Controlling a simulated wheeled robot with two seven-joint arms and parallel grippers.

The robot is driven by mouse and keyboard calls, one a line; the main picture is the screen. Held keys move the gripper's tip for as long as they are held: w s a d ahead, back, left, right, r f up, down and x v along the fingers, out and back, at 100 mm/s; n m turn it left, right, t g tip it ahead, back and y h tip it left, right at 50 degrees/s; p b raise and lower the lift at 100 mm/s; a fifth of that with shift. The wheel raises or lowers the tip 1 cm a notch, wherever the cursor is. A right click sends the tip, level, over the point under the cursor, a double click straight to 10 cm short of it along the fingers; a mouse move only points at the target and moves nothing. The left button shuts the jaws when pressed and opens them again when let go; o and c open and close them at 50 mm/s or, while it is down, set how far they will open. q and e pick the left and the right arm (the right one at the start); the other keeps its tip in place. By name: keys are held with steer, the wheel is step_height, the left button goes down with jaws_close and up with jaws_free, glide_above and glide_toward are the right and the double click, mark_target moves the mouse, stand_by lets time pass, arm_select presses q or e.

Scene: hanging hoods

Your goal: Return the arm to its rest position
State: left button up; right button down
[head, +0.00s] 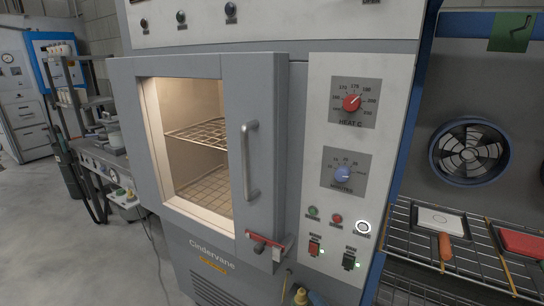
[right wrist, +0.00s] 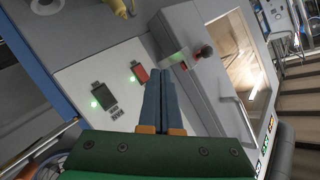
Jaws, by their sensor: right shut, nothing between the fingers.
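My right gripper (right wrist: 160,80) shows in the right wrist view. Its two blue-grey fingers lie together with nothing between them, in front of the oven's panel and door. My green gripper body fills the bottom of that view. Neither gripper can be made out clearly in the head view, and my left gripper is in neither view. The grey oven (head: 228,68) stands ahead, with a lit window (head: 190,135) showing wire racks inside. Its door has a vertical handle (head: 250,160) and a red latch (head: 268,246) below. Whether the fingertips touch anything cannot be told.
The control panel (head: 312,150) carries a red dial (head: 351,103), a blue dial (head: 343,174) and lit switches. At right, a hood with a fan (head: 468,149) stands over a wire rack (head: 470,265) holding several items. Bench equipment (head: 100,165) is at left, beside open floor.

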steer(key=s+d+f+n+g+h, duration=0.25)
steer(key=s+f+g, duration=0.3)
steer(key=s, duration=0.55)
steer(key=s+d+f+n+g+h, duration=0.1)
steer(key=s+f+n+g, duration=0.4)
steer(key=s, duration=0.6)
step_height(320, 180, down, 16)
steer(key=s+g, duration=0.1)
steer(key=s, duration=0.2)
steer(key=s+d+f+g, duration=0.1)
steer(key=s+d+f, duration=0.1)
steer(key=s+f, duration=0.9)
steer(key=shift+s+d+f+m+g, duration=0.35)
steer(key=shift+s, duration=0.3)
